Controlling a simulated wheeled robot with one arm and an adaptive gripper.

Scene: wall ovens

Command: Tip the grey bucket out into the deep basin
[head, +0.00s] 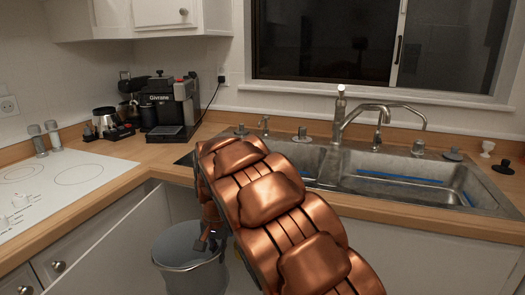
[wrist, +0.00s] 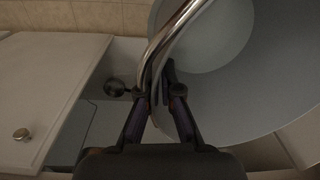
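The grey bucket (head: 187,245) hangs or stands upright in front of the cabinets, below the counter top; its base is out of frame. In the wrist view, its wide grey inside (wrist: 270,90) fills the right side, with a paler round bottom. The sink has a left basin (head: 303,160) and a right basin (head: 400,180); I cannot tell which is deeper.
A tall curved faucet (head: 345,125) and several small fittings stand behind the basins. A coffee machine (head: 168,110) and a metal jug (head: 105,122) stand in the counter's corner. A white cooktop (head: 60,178) lies at left. The counter's front edge (head: 390,213) rises above the bucket.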

